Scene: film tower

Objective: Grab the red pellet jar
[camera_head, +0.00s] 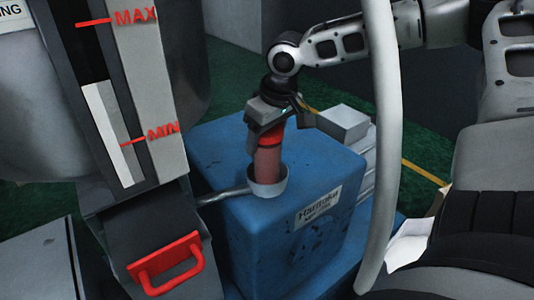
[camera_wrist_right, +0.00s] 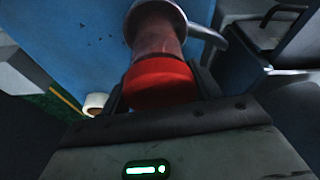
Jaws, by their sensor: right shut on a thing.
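The red pellet jar (camera_head: 267,163) has a bright red band near its top and a duller, see-through red body. It stands upright in a round grey metal holder (camera_head: 270,189) on top of the blue box. My right gripper (camera_head: 276,127) comes from above and is shut on the jar's upper part. In the right wrist view the jar's red band (camera_wrist_right: 160,84) sits between the two dark fingers, and its body runs down into the holder's ring (camera_wrist_right: 206,32). My left gripper is not in view.
The blue box (camera_head: 230,240) carries a label. A grey gauge column (camera_head: 150,90) marked MAX and MIN stands at left, with a red handle (camera_head: 165,263) below. A pale vertical tube (camera_head: 382,150) passes right of the box. A grey block (camera_head: 343,123) lies behind.

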